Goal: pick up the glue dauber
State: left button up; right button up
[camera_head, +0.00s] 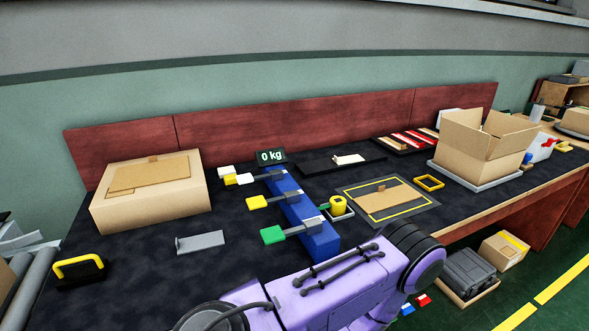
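A blue rack (321,242) lies on the dark bench mat and bears several tools with coloured handles. One has a green handle (272,235), one a yellow handle (257,202), and a yellow-and-white one (238,179) is at the far end. I cannot tell which item is the glue dauber. A purple arm link of mine crosses the bottom, in front of the rack's near end. Neither gripper shows.
A closed carton (152,191) stands at left and an open carton (484,147) at right on a grey tray. A grey plate (200,242) and a yellow-handled black block (79,270) lie front left. A flat brown sheet (384,199) lies in a yellow-lined frame.

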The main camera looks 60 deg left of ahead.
aim_at(231, 183)
jog(key=z, duration=0.25)
jog(key=i, duration=0.65)
jog(key=u, duration=3.25)
jog(key=i, duration=0.5)
jog(key=z, duration=0.05)
